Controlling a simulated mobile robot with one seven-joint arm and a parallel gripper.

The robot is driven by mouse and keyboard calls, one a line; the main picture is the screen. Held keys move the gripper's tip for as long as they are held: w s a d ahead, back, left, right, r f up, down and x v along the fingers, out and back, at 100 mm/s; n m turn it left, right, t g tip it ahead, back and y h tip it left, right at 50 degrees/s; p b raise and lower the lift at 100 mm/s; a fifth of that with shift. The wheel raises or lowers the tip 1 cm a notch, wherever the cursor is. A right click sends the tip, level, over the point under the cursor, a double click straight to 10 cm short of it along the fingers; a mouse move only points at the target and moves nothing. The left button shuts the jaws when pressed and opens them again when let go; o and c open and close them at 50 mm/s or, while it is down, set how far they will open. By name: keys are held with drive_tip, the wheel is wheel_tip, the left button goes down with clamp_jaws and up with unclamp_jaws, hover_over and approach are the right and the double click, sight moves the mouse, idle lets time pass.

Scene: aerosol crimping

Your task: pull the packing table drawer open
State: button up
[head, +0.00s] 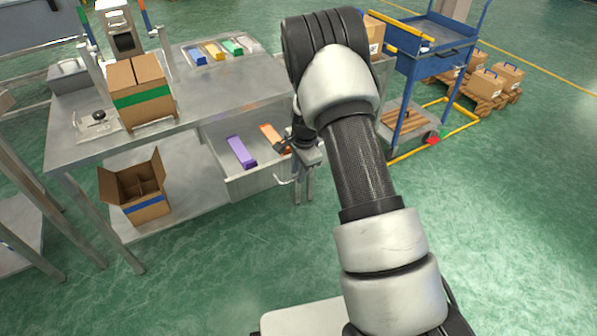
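The packing table (225,100) is a grey metal table left of my arm. Its drawer (262,181) stands out below the top, open enough to show a purple box (241,152) and an orange box (272,137) inside. The drawer's right part is hidden behind my arm. My gripper (291,165) points down at the drawer's front right, close to a handle-like bar (284,182). Its fingers are small and partly hidden, so I cannot tell whether they are open, shut or touching the handle.
A closed carton (140,90) with a green band and several coloured boxes (232,46) sit on the tabletop. An open carton (140,190) stands on the lower shelf. A blue cart (432,60) stands at the back right. The green floor in front is clear.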

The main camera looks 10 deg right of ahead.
drive_tip(key=shift+o, duration=0.2)
drive_tip(key=s+d+r+p, duration=0.1)
drive_tip(key=s+r+p, duration=0.2)
drive_tip(key=r, duration=1.4)
drive_tip(key=shift+r, duration=0.15)
drive_tip(key=s+a+r+n+t, duration=0.1)
drive_tip(key=s+r+n, duration=0.15)
drive_tip(key=r, duration=0.35)
drive_tip(key=s+r+n, duration=0.1)
drive_tip(key=s+r, duration=0.3)
drive_tip(key=r, duration=0.1)
drive_tip(key=s+r+n+t, duration=0.1)
drive_tip(key=s+r+n, duration=0.3)
drive_tip(key=s, duration=0.4)
drive_tip(key=s+r+n+t+h, duration=0.1)
drive_tip(key=s+r+n, duration=0.2)
drive_tip(key=s, duration=0.5)
drive_tip(key=s+r+n+t, duration=0.1)
drive_tip(key=s+r+n, duration=0.3)
drive_tip(key=s, duration=0.5)
wheel_tip(320, 180, up, 14)
drive_tip(key=p, duration=1.4)
drive_tip(key=shift+w+a+f, duration=0.25)
drive_tip(key=shift+w+a, duration=0.05)
drive_tip(key=shift+a, duration=0.15)
